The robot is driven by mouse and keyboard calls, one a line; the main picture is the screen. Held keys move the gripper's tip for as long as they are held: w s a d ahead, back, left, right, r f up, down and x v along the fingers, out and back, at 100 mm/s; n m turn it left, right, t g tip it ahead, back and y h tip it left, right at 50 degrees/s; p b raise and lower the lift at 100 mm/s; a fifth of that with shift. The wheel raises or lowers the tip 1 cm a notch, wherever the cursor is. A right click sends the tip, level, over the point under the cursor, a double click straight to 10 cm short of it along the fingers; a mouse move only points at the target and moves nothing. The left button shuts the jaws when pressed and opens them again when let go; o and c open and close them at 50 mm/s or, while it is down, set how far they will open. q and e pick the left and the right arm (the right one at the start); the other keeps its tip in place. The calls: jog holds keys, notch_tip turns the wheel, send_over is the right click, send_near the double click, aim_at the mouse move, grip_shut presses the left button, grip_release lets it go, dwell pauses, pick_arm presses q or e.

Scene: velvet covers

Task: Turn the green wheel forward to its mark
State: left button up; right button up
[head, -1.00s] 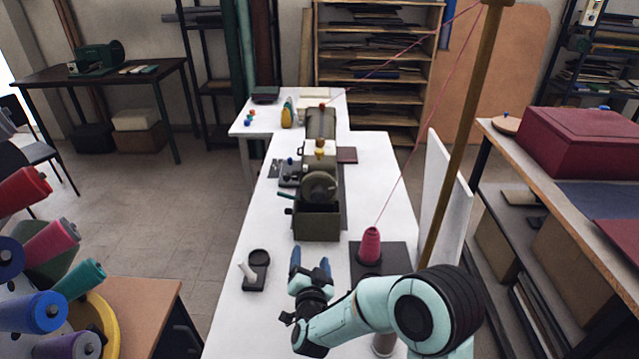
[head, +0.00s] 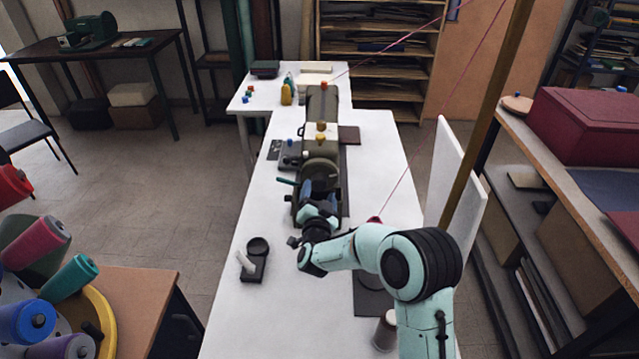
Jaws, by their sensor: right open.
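The olive-green wheel (head: 321,174) is on the near end of the olive sewing machine (head: 322,108), which stands on the white table. My right gripper (head: 319,188) is open, its blue fingers pointing away from me just in front of the wheel's lower part. I cannot tell whether the fingers touch it. The gripper hides much of the dark box under the wheel. I cannot make out the wheel's mark. My left gripper is out of view.
A small black stand (head: 255,266) with a white piece is left of my right arm. A white panel (head: 455,190) and a brass post (head: 487,115) stand to the right.

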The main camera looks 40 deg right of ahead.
aim_at(319, 186)
jog(key=shift+p+x, duration=0.3)
jog(key=shift+x, duration=1.6)
jog(key=c, duration=1)
jog(key=shift+n, duration=0.3)
